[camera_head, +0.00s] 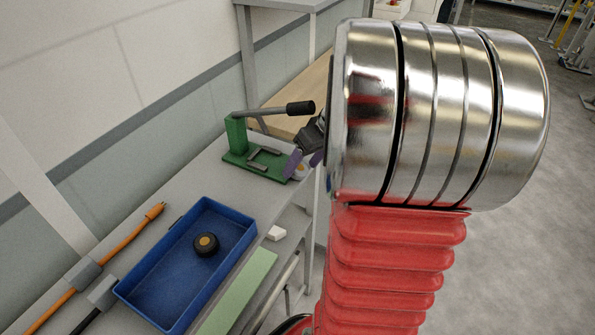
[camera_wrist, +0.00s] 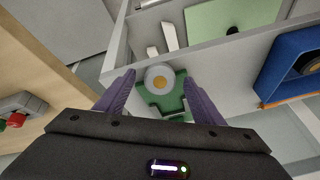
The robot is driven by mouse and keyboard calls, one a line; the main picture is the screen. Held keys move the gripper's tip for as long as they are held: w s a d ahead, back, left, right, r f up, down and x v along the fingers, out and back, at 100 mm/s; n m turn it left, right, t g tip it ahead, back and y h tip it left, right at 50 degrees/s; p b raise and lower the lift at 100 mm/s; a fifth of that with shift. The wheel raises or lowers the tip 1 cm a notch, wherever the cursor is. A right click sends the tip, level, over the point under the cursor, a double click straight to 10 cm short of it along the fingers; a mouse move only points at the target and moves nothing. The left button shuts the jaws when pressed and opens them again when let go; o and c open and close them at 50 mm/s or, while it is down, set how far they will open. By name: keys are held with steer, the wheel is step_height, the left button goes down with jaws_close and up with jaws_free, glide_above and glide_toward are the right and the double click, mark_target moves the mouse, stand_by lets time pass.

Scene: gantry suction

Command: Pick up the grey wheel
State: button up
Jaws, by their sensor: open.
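The grey wheel (camera_wrist: 160,78) is a pale disc with a yellow hub. In the wrist view it lies between the fingertips of my gripper (camera_wrist: 159,80), with a gap on both sides. In the head view only a small part of the grey wheel (camera_head: 301,171) shows, at the near right end of a green fixture (camera_head: 238,160). The purple fingers of my gripper (camera_head: 304,160) are there, open, and my arm hides part of them. I cannot tell whether the wheel rests on the green base or just beside it.
A lever with a black handle (camera_head: 300,108) rises from the fixture close to my gripper. A blue tray (camera_head: 139,301) holds a black wheel (camera_head: 206,244) with a yellow hub. A pale green mat (camera_head: 238,292) and a white block (camera_head: 276,233) lie near the table's edge.

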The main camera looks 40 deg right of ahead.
steer(key=shift+w+a+f, duration=0.1)
steer(key=shift+w+f, duration=0.15)
steer(key=shift+f, duration=0.3)
steer(key=shift+c, duration=0.6)
steer(key=c, duration=1.2)
steer(key=shift+o, duration=0.2)
steer(key=shift+s+r, duration=0.1)
steer(key=shift+r, duration=0.25)
steer(key=s+d, duration=0.2)
steer(key=s, duration=0.6)
steer(key=s+d, duration=0.3)
steer(key=s, duration=0.6)
steer(key=shift+d, duration=0.35)
